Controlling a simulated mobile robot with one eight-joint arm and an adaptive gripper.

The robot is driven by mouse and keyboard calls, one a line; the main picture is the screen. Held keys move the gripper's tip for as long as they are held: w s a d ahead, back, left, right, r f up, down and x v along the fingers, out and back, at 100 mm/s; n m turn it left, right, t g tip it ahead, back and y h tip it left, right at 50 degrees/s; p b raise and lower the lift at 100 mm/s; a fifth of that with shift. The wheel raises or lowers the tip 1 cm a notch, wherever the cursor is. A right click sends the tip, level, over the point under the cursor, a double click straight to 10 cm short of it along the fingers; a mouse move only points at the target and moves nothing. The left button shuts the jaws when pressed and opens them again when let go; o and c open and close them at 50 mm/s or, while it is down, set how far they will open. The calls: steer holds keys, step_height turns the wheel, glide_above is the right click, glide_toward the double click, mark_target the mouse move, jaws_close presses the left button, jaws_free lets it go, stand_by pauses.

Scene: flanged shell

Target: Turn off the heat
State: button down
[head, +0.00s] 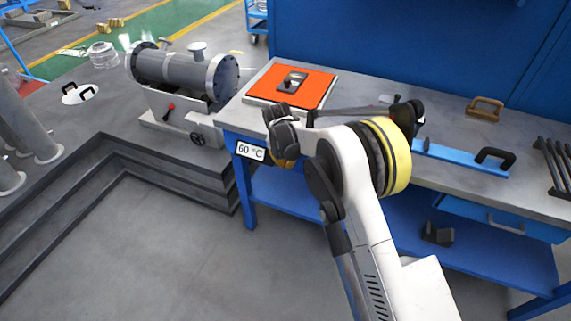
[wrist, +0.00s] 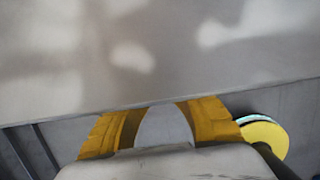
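An orange-topped square plate (head: 318,86) lies at the left end of the workbench, with a dark metal part (head: 291,82) on it. A white "60 °C" label (head: 250,150) shows at the bench's left front corner. My gripper (head: 285,163) hangs just right of the label, below the plate's front edge. In the wrist view its two yellow fingers (wrist: 158,108) stand apart, with a pale grey patch between them that I cannot identify. A yellow disc with a pale rim (wrist: 264,136) is right of the fingers. No heat switch is clearly visible; my gripper may hide one.
A flanged grey shell (head: 175,68) rests on a stand at left. The floor in front is clear.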

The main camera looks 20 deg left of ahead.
steer(key=shift+r, duration=0.1)
stand_by(0.7)
steer(key=shift+r+p, duration=0.35)
steer(key=shift+r, duration=0.35)
